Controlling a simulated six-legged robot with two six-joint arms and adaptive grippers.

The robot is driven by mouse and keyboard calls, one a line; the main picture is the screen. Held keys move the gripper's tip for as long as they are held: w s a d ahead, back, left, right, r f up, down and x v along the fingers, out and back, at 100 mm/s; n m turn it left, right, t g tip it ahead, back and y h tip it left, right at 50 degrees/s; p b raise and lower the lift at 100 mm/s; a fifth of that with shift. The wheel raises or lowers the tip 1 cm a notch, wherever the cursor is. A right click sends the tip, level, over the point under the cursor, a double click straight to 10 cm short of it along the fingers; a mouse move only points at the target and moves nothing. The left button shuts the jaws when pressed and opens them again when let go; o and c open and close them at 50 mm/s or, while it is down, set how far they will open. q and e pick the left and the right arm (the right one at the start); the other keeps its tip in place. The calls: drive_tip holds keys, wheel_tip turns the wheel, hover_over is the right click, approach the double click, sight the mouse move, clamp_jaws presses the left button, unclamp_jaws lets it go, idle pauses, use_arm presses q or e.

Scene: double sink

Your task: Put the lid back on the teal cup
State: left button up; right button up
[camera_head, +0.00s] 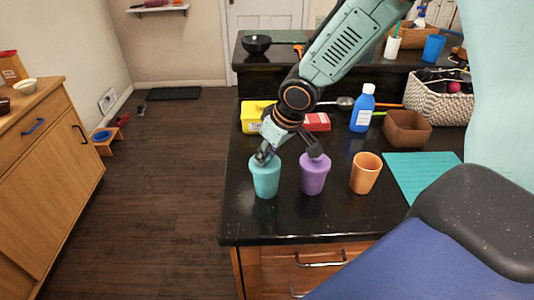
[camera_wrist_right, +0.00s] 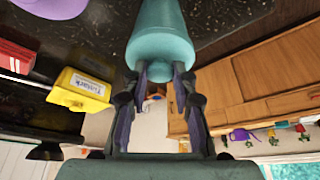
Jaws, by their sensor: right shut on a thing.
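The teal cup (camera_head: 265,182) stands upright on the black counter near its left edge. Its teal lid (camera_wrist_right: 160,50) appears as the wider rounded band at the cup's top in the right wrist view. The lid sits on or against the cup; I cannot tell if it is fully seated. My right gripper (camera_head: 265,154) is at the top of the cup, shut on the lid from above. The fingertips (camera_wrist_right: 160,72) meet the lid's upper side and hide part of it. My left gripper is not in view.
A purple cup (camera_head: 315,178) stands close to the right, with an orange cup (camera_head: 366,174) beyond it. A yellow box (camera_head: 252,117), blue bottle (camera_head: 363,108), brown bowl (camera_head: 407,128) and teal mat (camera_head: 424,171) are also on the counter (camera_head: 300,222). The front strip is clear.

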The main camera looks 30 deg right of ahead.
drive_tip(key=shift+s+d, duration=0.1)
drive_tip(key=shift+s, duration=0.05)
idle(0.4)
drive_tip(key=shift+f+b, duration=0.15)
drive_tip(key=shift+b, duration=0.15)
idle(0.4)
drive_tip(key=shift+b, duration=0.3)
idle(0.5)
drive_tip(key=o, duration=0.9)
